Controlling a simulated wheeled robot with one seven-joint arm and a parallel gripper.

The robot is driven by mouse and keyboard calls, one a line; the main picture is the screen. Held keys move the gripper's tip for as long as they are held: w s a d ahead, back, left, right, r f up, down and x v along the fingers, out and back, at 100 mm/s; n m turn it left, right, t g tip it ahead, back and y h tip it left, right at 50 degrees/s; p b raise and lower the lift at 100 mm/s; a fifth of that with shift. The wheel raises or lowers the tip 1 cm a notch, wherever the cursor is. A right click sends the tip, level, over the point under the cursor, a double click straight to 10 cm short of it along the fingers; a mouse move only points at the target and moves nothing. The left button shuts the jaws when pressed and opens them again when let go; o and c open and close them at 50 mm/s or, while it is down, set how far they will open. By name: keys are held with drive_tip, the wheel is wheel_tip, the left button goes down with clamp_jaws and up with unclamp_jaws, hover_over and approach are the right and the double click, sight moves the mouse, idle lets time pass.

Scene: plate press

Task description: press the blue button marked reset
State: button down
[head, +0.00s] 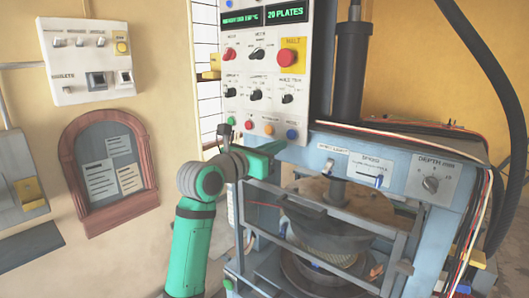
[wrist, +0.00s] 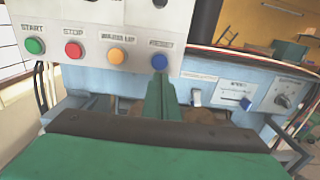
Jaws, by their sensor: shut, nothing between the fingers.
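The blue button marked RESET (wrist: 160,61) is the rightmost of a row along the bottom of the white control panel. It also shows in the head view (head: 292,134), low on the panel's right side. My gripper (wrist: 160,78) is shut and empty, its green fingers pointing at the panel. In the head view my gripper (head: 276,147) is just left of and below the button. I cannot tell whether the tips touch it.
The same row holds a green START button (wrist: 35,46), a red STOP button (wrist: 73,50) and an orange button (wrist: 115,56). A large red button (head: 288,57) on yellow and several knobs sit above. The blue press frame (head: 330,150) with its speed slider and depth knob lies below and right.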

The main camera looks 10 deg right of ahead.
sight(291, 139)
drive_tip(key=shift+x, duration=1.9)
drive_tip(key=shift+w+d+r, duration=0.15)
drive_tip(key=shift+w+d, duration=0.25)
drive_tip(key=shift+d, duration=0.35)
drive_tip(key=shift+a, duration=0.2)
drive_tip(key=v, duration=1.5)
drive_tip(key=shift+w+a, duration=0.15)
drive_tip(key=shift+w, duration=0.2)
drive_tip(key=shift+r, duration=0.15)
